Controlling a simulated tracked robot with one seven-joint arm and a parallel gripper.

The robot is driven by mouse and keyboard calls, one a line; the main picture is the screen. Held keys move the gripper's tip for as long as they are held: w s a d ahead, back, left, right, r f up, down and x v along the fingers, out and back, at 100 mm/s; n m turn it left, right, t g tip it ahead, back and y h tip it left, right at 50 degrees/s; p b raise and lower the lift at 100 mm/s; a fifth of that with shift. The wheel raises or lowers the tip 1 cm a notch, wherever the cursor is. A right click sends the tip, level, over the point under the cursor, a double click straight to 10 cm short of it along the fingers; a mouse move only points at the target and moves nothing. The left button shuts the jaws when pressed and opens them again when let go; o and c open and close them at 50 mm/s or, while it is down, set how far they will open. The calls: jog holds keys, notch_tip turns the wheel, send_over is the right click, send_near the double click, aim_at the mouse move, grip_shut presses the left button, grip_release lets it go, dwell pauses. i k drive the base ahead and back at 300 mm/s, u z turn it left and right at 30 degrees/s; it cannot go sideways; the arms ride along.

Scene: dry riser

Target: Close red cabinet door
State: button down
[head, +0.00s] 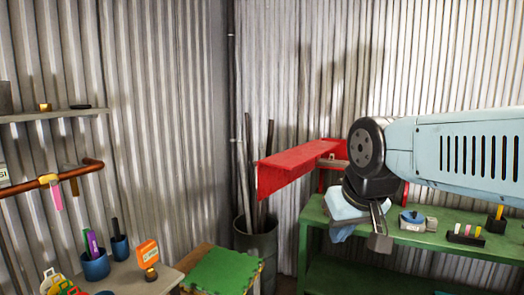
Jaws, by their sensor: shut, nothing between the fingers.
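The red cabinet door (284,180) shows left of my arm. It looks swung open, standing out to the left of the green bench. Most of the red cabinet body is hidden behind my arm; a strip of red (405,194) shows right of the wrist. My gripper (380,240) hangs down in front of the bench, to the right of the door and apart from it in the picture. Its fingers are shut and hold nothing. The cabinet's inside and the hinge are hidden.
The green bench (450,245) carries a small blue-grey tool (412,219) and a marker holder (466,236). A dark bin (256,245) with poles stands below the door. A table (135,285) with cups and an orange box (147,253) is at lower left.

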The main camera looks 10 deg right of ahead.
aim_at(273, 172)
jog(key=u, duration=0.1)
jog(key=i, duration=1)
jog(key=z, duration=0.1)
